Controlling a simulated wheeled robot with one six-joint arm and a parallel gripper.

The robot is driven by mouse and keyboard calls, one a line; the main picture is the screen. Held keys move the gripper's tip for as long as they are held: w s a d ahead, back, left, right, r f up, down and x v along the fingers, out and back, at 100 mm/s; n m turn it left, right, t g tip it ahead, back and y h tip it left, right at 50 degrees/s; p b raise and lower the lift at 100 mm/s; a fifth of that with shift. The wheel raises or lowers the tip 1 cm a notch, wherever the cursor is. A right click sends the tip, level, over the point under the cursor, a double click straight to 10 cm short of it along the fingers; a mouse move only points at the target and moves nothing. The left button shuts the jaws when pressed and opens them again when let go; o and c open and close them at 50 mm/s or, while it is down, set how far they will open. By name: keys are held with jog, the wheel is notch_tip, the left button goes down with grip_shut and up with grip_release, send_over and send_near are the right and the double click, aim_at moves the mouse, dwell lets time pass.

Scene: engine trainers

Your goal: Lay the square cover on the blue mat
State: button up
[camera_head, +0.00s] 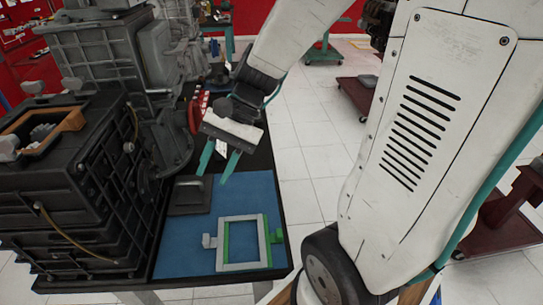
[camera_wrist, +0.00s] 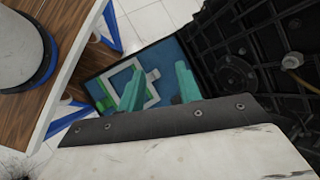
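A dark square piece (camera_head: 190,195), which looks like the square cover, lies flat on the upper left of the blue mat (camera_head: 185,250). My gripper (camera_head: 211,178) is above the mat's far edge, just above and right of the cover in the head view. Its two teal fingers are apart with nothing seen between them. In the wrist view my gripper (camera_wrist: 157,80) also shows open and empty, over the blue mat (camera_wrist: 168,62). I cannot make out the cover in the wrist view.
A grey and green rectangular frame (camera_head: 242,243) lies on the mat's right part. A large dark engine block (camera_head: 65,190) stands close on the left, with a red and white object (camera_head: 197,108) behind. White tiled floor (camera_head: 305,150) is free right of the table.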

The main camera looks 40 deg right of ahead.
jog(key=s+d+r+n+t+h, duration=0.1)
jog(key=s+d+r+n+h, duration=0.1)
jog(key=s+r+n+h, duration=0.1)
jog(key=s+d+r+n+t+h, duration=0.1)
jog(key=s+d+r+n+h, duration=0.1)
jog(key=s+n+h, duration=0.3)
jog(key=s+r+n, duration=0.1)
jog(key=s, duration=0.2)
jog(key=shift+s+d+r+n, duration=0.2)
jog(key=shift+d+r+n, duration=0.15)
jog(key=shift+r+n, duration=0.05)
